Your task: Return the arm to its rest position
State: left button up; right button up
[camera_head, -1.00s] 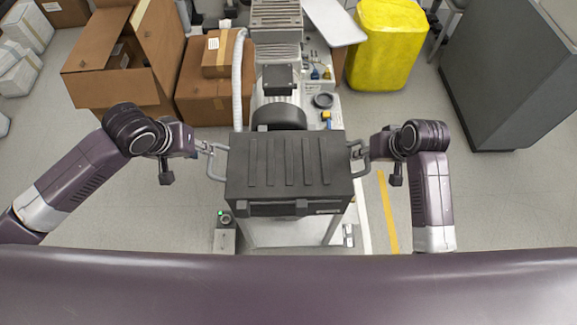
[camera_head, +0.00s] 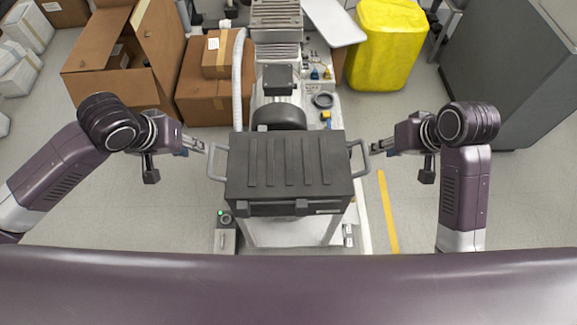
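A dark grey box (camera_head: 288,172) with a ribbed lid and a grey handle on each side sits level in the middle, in front of the compressor. My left gripper (camera_head: 203,147) is left of the box, a little apart from the left handle (camera_head: 217,163). My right gripper (camera_head: 371,147) is right of the box, close to the right handle (camera_head: 360,158) and seemingly clear of it. Both grippers hold nothing that I can see. Their fingers are small and seen edge-on, so their opening is unclear.
The compressor (camera_head: 279,80) with a white hose (camera_head: 238,80) stands behind the box. Cardboard boxes (camera_head: 205,95) are at the back left. A yellow bin (camera_head: 387,45) and a grey cabinet (camera_head: 510,70) are at the back right.

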jog(key=shift+s+d+r, duration=0.1)
jog(key=shift+s+r, duration=0.2)
jog(key=shift+r, duration=0.3)
